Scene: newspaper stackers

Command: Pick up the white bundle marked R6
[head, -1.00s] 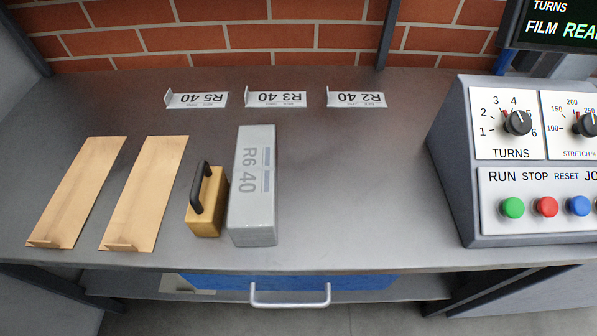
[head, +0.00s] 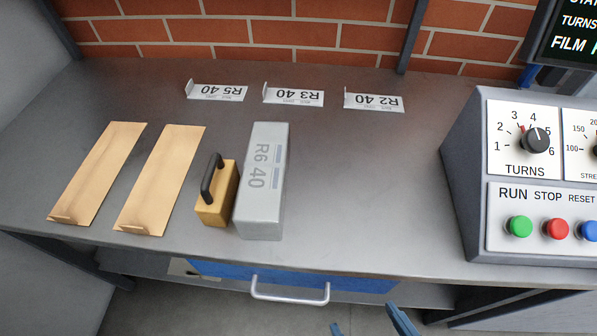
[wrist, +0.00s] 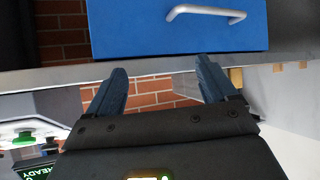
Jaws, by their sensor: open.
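The white bundle marked R6 40 (head: 260,190) is a long pale grey-white block lying on the grey bench, right of a brass block with a black handle. Its label faces up. My gripper (head: 370,326) shows only as blue fingertips at the bottom edge of the head view, in front of and below the bench edge, to the right of the bundle and apart from it. In the wrist view my gripper (wrist: 160,82) is open and empty, with a blue drawer front ahead of it. The bundle cannot be clearly made out there.
The brass block (head: 217,205) stands close beside the bundle's left side. Two tan boards (head: 160,180) lie further left. Several label cards (head: 293,96) stand at the back. A control box (head: 480,180) is at right. The drawer handle (head: 290,296) juts out below the bench edge.

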